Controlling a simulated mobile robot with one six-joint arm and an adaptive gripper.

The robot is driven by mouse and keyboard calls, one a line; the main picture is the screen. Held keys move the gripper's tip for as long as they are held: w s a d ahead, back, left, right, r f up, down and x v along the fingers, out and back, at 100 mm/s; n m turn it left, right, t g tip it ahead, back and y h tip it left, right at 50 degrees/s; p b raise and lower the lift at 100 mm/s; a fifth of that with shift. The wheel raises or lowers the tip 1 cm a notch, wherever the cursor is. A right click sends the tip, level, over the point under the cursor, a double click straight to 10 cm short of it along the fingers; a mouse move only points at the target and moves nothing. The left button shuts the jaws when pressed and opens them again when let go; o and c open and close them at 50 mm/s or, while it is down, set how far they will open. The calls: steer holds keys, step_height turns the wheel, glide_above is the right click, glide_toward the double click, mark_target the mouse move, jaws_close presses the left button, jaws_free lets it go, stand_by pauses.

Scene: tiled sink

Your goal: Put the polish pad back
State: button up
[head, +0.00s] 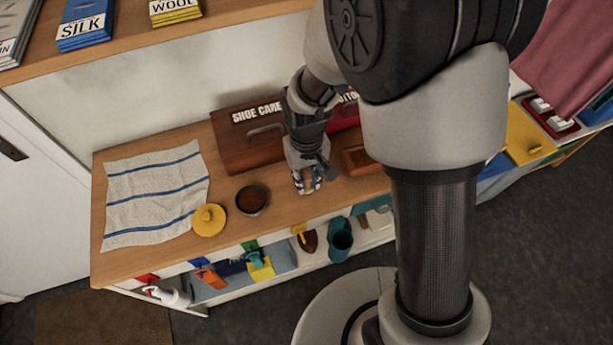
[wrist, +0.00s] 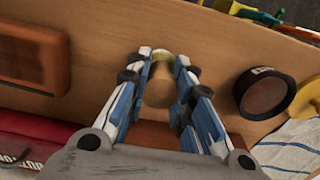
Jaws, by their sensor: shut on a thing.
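My gripper (head: 307,186) is low over the wooden counter, in front of the brown shoe care box (head: 243,148). In the wrist view its blue and white fingers (wrist: 165,75) are shut on a small tan piece with a pale yellowish end, apparently the polish pad (wrist: 160,88). The fingers hide much of it, and I cannot tell whether it touches the counter. An open round tin of brown polish (head: 252,200) stands left of my gripper; it also shows in the wrist view (wrist: 266,95). A round yellow lid (head: 209,219) lies beside the tin.
A reddish-brown block (head: 358,160) lies right of my gripper. A red box (head: 344,116) stands behind. A striped cloth (head: 155,190) covers the counter's left end. Several coloured items fill the shelf below the front edge. An upper shelf (head: 190,40) overhangs behind.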

steer(key=shift+f, duration=0.1)
steer(key=shift+f, duration=0.15)
steer(key=o, duration=0.9)
steer(key=shift+o, duration=0.2)
step_height(320, 180, up, 13)
steer(key=p, duration=0.4)
steer(key=shift+f, duration=0.15)
step_height(320, 180, up, 6)
steer(key=t, duration=0.1)
glide_above(307, 174)
steer(key=s+d, duration=0.2)
steer(key=d, duration=0.2)
steer(key=s+d+r+m+t, duration=0.1)
steer(key=s+d+r, duration=0.3)
steer(key=s, duration=0.3)
steer(key=s+d+r+m+t, duration=0.2)
steer(key=s+d+r, duration=0.2)
steer(key=s+r, duration=0.1)
steer(key=shift+s+d+m+t, duration=0.2)
steer(key=shift+s+m+t, duration=0.1)
steer(key=shift+s, duration=0.6)
steer(key=shift+r, duration=0.15)
